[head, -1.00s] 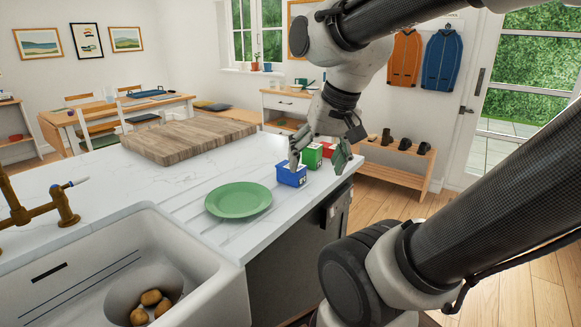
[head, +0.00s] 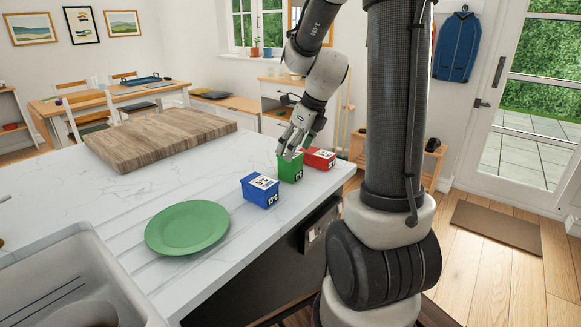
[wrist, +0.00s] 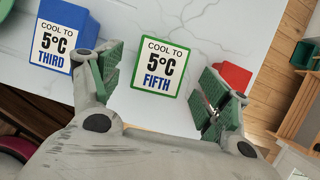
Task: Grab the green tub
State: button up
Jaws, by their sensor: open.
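The green tub (head: 290,170) stands on the white worktop between a blue tub (head: 260,190) and a red tub (head: 319,158). My gripper (head: 293,148) is open at the top of the green tub in the head view. In the wrist view the green tub's white label (wrist: 160,68) reads "COOL TO 5°C FIFTH" and lies between the two spread fingers of my gripper (wrist: 163,78), with gaps on both sides. The blue tub (wrist: 62,35), labelled "THIRD", is beside the left finger. The red tub (wrist: 234,76) is partly hidden behind the right finger.
A green plate (head: 187,228) lies on the worktop nearer the sink (head: 75,285). A wooden board (head: 160,137) lies farther back. The tubs stand close together near the worktop's right edge. The marble between board and tubs is clear.

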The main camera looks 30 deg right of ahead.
aim_at(290, 166)
jog(key=x, duration=0.4)
jog(key=c, duration=1.3)
jog(key=shift+r, duration=0.1)
